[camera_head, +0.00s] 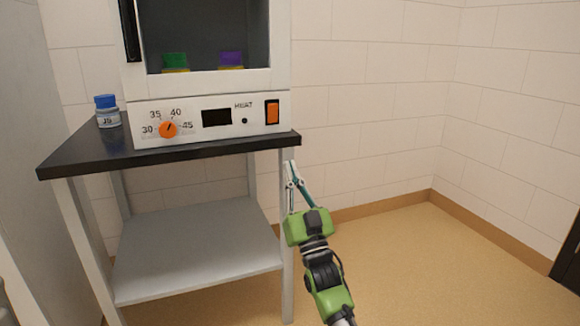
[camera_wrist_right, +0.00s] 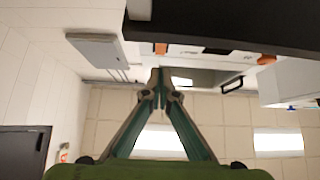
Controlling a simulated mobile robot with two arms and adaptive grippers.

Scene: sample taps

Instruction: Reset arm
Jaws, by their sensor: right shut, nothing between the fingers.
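My right gripper (camera_head: 290,168) is green with slim grey fingers. It points up in the head view, in front of the right front leg of the table and just below the tabletop's right corner. Its fingers are shut and empty, and they also show meeting at the tips in the right wrist view (camera_wrist_right: 161,72). It appears apart from the table. My left gripper is in neither view.
A white heating cabinet (camera_head: 215,121) with an orange dial (camera_head: 168,130) and orange switch (camera_head: 272,112) stands on the black tabletop (camera_head: 75,160). A blue-capped bottle (camera_head: 107,112) stands left of it. Green-capped (camera_head: 175,62) and purple-capped (camera_head: 231,60) containers are inside. The floor at right is clear.

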